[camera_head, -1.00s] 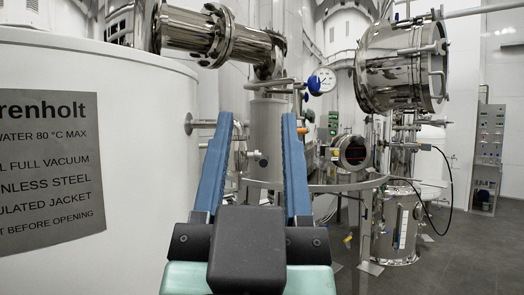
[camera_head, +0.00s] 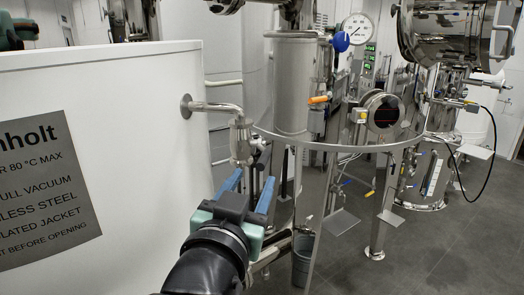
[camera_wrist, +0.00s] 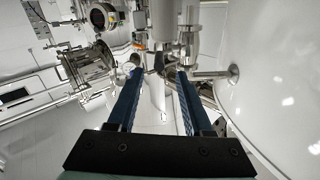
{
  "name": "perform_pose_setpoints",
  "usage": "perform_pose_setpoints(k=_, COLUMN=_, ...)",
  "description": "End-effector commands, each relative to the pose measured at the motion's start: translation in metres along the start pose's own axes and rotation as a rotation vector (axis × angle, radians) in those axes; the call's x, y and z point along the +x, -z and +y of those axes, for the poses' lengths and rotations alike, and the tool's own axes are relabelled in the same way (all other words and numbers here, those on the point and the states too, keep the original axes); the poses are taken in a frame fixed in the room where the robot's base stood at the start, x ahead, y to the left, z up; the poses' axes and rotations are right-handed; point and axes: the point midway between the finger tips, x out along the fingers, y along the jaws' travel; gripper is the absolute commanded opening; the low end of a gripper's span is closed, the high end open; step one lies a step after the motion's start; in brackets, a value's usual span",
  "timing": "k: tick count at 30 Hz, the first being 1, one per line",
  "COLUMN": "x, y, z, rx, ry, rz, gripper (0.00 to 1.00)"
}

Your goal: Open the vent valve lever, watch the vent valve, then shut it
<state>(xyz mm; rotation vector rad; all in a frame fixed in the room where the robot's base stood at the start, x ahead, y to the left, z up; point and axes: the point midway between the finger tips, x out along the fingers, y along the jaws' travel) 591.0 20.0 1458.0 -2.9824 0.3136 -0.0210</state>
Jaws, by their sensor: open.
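A small metal valve (camera_head: 241,140) hangs on a bent pipe from the white tank's side, with a small knob-like part (camera_head: 258,143) on its right. An orange-handled lever (camera_head: 318,99) sits on piping beside the steel cylinder, and a blue ball knob (camera_head: 341,41) is below the dial gauge. No label shows which is the vent valve lever. In the wrist view, my gripper (camera_wrist: 160,74) points toward piping, with the tank's side pipe (camera_wrist: 210,75) near the right fingertip.
The white tank (camera_head: 110,85) with its grey plate (camera_head: 45,190) fills the left. A curved metal rail (camera_head: 350,148) passes right of my gripper. A bucket (camera_head: 303,262) stands on the floor below. Open floor (camera_head: 420,260) lies at right.

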Motion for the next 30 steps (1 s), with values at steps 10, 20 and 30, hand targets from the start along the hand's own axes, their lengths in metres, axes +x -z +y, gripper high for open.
perform_pose_setpoints(k=10, x=0.059, y=0.004, z=0.000, rx=0.000, ry=0.000, rz=0.000, gripper=0.51)
perform_pose_setpoints(k=20, x=0.077, y=0.001, z=0.000, rx=0.000, ry=0.000, rz=0.002, gripper=0.51)
perform_pose_setpoints(k=30, x=0.077, y=0.001, z=0.000, rx=0.000, ry=0.000, rz=0.002, gripper=0.31)
